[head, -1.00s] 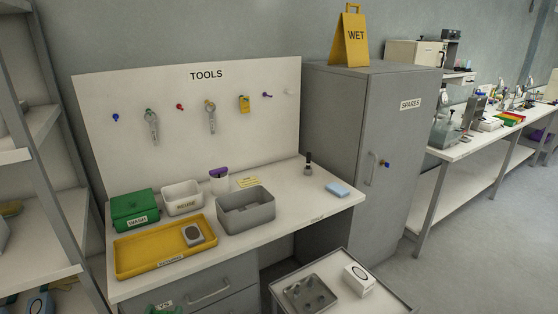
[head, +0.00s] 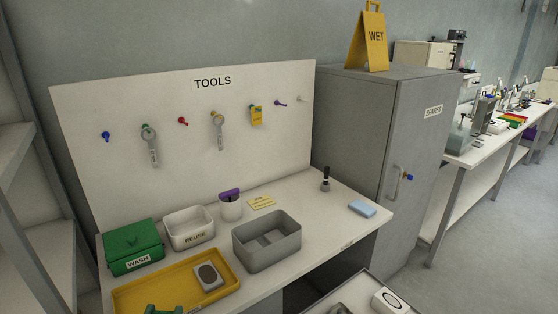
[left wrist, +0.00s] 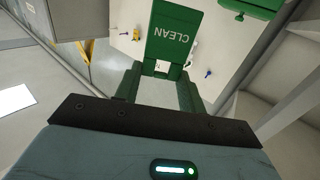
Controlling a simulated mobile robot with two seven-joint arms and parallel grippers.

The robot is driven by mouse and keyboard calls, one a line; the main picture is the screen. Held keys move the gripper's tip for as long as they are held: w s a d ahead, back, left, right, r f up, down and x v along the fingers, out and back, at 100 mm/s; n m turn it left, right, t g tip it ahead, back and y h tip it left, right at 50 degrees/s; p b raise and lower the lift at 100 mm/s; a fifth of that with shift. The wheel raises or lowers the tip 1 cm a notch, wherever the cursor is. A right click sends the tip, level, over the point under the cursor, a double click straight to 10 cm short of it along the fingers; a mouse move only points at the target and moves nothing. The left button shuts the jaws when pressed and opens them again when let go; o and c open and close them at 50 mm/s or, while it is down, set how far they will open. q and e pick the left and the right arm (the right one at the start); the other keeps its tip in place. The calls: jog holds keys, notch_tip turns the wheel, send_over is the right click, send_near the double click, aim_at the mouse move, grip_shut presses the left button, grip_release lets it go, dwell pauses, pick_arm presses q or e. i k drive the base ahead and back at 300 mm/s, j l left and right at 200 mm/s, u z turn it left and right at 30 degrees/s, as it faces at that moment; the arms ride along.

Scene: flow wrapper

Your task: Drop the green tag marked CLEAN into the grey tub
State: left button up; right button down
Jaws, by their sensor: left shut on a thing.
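The green tag marked CLEAN (left wrist: 172,38) is held between the green fingers of my left gripper (left wrist: 160,82) in the left wrist view. In the head view only the green tips of my left gripper (head: 165,309) show at the bottom edge, in front of the yellow tray; the tag's lettering cannot be read there. The grey tub (head: 276,256) stands open on the bench, right of the yellow tray. It is farther back and to the right of my left gripper. My right gripper is not in view.
The yellow tray (head: 135,297) holds a grey boxy item (head: 208,277). A green WASH box (head: 133,240) and a white REUSE bin (head: 190,238) stand behind it. Bench right of the tub is clear up to a blue sponge (head: 362,208).

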aim_at(263, 246)
jog(key=i+j, duration=0.15)
jog(key=i, duration=0.25)
jog(key=i+j, duration=0.15)
jog(key=i, duration=0.3)
